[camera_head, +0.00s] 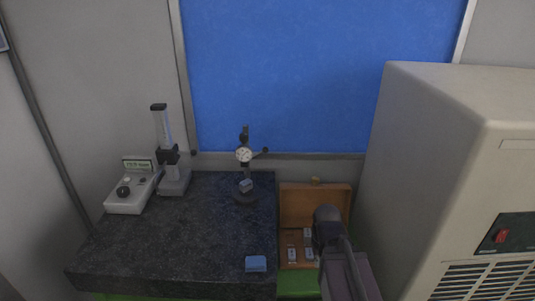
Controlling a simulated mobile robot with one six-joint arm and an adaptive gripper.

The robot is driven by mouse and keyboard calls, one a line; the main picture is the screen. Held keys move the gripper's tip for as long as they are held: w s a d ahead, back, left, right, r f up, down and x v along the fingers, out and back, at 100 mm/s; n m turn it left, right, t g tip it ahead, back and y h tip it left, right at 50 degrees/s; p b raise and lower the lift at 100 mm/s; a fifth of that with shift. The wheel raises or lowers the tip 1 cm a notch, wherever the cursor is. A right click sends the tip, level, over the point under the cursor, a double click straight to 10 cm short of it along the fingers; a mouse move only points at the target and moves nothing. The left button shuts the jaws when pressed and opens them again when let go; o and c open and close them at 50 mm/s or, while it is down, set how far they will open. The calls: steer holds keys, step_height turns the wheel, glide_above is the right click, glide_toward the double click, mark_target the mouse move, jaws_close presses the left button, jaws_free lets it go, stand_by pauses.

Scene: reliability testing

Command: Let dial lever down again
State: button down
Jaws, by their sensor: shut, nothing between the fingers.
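The dial gauge (244,155), with a round white face, is on an upright black stand near the back right of the dark granite slab (150,240). A small blue-grey block (246,186) is under the dial, on the stand's dark round base (245,199). The dial's lever is too small to make out. My gripper (326,232) is at the dark end of my arm, over the wooden case, to the right of and apart from the dial stand. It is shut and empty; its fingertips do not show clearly.
The open wooden case (302,205) holds several small pale pieces. A blue block (256,263) lies at the slab's front right. A display unit (130,194) and a column stand (172,165) are at back left. A large beige cabinet (425,170) bounds the right.

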steer(key=shift+f+b, duration=1.1)
steer(key=shift+f, duration=0.5)
